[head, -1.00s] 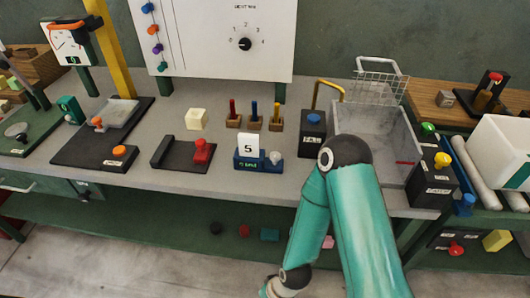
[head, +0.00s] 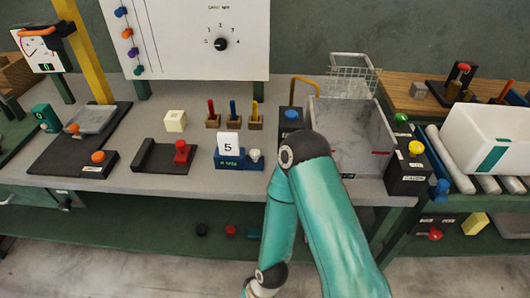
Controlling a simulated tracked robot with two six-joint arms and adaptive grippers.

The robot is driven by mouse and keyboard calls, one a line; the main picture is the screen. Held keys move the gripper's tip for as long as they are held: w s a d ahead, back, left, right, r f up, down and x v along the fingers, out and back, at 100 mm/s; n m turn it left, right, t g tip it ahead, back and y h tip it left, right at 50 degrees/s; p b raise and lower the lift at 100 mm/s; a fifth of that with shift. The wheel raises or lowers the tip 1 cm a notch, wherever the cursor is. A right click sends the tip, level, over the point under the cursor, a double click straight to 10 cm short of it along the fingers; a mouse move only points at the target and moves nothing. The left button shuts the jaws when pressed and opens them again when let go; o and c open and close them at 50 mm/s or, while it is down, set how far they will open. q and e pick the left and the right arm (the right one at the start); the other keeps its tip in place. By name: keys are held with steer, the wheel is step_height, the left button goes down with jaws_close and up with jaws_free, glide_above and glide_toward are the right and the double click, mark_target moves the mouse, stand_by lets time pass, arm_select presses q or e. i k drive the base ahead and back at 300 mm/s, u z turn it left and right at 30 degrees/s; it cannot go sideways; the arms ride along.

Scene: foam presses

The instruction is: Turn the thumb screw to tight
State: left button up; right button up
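No part in the head view is clearly marked as the thumb screw. A red knob (head: 182,152) stands upright on a low black fixture (head: 152,156) on the bench. A pale round knob (head: 255,155) sits at the right end of a blue block (head: 229,160) that holds a white card reading 5. My teal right arm rises from the bottom edge, bends at a dark elbow in front of the bench, and comes back down to a wrist at the lower edge. Its gripper is below the frame. My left arm and gripper are not in view.
A cream cube (head: 175,121) and several small wooden blocks with coloured pegs stand behind the fixtures. A blue-topped black box (head: 291,122) and a grey bin (head: 350,160) are near my elbow. A black base (head: 60,160) with an orange knob lies left.

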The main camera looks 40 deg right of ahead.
mark_target(254, 153)
steer(key=z, duration=0.05)
steer(key=k, duration=1.1)
steer(key=z, duration=0.35)
steer(key=i, duration=0.9)
steer(key=u, duration=0.05)
